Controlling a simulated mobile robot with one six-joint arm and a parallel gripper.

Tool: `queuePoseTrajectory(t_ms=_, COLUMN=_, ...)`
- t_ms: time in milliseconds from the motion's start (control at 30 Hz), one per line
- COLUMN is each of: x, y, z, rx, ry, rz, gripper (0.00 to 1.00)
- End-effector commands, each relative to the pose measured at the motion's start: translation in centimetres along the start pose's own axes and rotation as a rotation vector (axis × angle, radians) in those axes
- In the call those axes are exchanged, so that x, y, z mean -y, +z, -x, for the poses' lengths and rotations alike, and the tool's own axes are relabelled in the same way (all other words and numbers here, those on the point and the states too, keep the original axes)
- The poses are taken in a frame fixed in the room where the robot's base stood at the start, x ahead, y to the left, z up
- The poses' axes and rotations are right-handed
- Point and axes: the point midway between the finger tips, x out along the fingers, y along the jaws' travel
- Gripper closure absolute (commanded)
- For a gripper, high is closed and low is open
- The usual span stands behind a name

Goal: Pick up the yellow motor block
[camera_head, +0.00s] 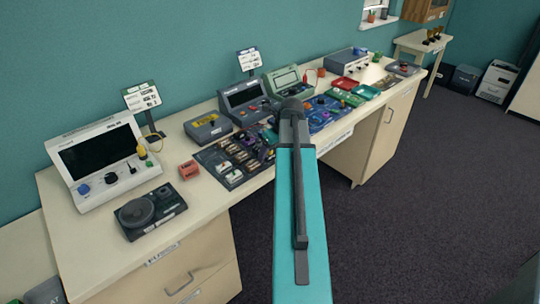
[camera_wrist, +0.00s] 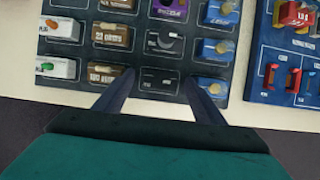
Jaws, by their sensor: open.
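I cannot make out a block that is clearly the yellow motor block in either view. In the wrist view my gripper (camera_wrist: 158,88) is open and empty, its two dark fingers reaching over the front edge of a dark module board (camera_wrist: 140,87). Between the fingertips is a dark block (camera_wrist: 160,80). Left of them are brown blocks (camera_wrist: 110,37) and white blocks (camera_wrist: 58,68); right of them are blue blocks (camera_wrist: 214,50). A red block with some yellow (camera_wrist: 297,15) sits on the blue board (camera_wrist: 262,80). In the head view my arm hides part of the boards.
The long bench (camera_head: 95,235) carries a white monitor unit (camera_head: 105,152), a black device with a round dial (camera_head: 150,210), a small red block (camera_head: 189,170) and a grey box with a yellow label (camera_head: 207,126). Red (camera_head: 345,83) and green trays (camera_head: 345,97) lie farther back. Open floor (camera_head: 420,190) is to the right.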

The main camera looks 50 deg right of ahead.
Motion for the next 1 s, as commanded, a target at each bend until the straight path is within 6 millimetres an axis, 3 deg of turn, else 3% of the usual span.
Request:
queuePoseTrajectory(t_ms=133, x=0.0, y=0.0, z=0.0, rx=0.000, ry=0.000, rz=0.000, gripper=0.38)
queuePoseTrajectory(t_ms=400, x=0.0, y=0.0, z=0.0, rx=0.000, ry=0.000, rz=0.001, gripper=0.81)
queuePoseTrajectory(t_ms=1000, x=0.0, y=0.6, z=1.1, rx=0.001, ry=0.000, rz=0.001, gripper=0.82)
